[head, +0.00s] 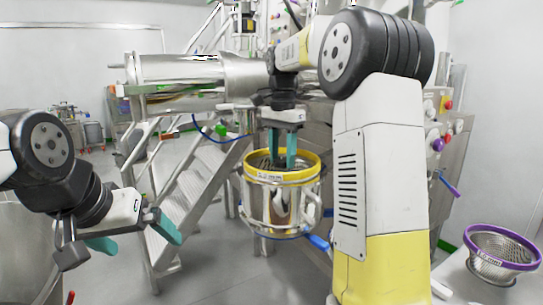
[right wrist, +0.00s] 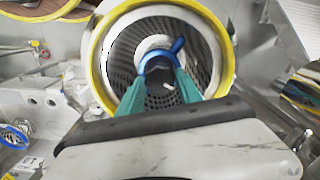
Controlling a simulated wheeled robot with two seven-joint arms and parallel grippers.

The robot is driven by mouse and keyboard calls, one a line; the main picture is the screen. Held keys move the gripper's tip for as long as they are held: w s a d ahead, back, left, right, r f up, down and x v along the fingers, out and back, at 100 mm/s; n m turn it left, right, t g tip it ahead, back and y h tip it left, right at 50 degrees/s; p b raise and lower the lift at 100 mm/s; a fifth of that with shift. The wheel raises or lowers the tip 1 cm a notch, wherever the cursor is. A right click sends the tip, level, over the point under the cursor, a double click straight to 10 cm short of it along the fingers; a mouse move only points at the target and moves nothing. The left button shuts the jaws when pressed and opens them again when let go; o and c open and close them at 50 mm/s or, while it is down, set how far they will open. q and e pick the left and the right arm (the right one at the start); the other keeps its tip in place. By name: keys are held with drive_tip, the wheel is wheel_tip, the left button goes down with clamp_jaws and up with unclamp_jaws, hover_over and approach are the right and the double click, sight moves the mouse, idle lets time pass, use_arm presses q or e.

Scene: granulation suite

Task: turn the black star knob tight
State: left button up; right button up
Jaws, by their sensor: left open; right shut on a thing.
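My right gripper (head: 282,163) points down into the open top of a yellow-rimmed steel screen basket (head: 284,178). In the right wrist view, its two teal fingers (right wrist: 162,80) reach in past the rim (right wrist: 98,75) toward the perforated inside. My left gripper (head: 132,236) is open and empty at the lower left, well apart from the basket.
A purple-rimmed perforated basket (head: 500,250) stands on a pale surface at the lower right. Metal stairs (head: 185,190) stand behind, below a steel cylinder (head: 183,80). A panel with coloured buttons (head: 440,120) is at the right.

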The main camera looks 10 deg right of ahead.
sight(282, 160)
drive_tip(key=shift+r+m, duration=0.1)
drive_tip(key=shift+m, duration=0.3)
drive_tip(key=o, duration=1.4)
wheel_tip(282, 160, up, 8)
drive_tip(key=shift+f, duration=0.2)
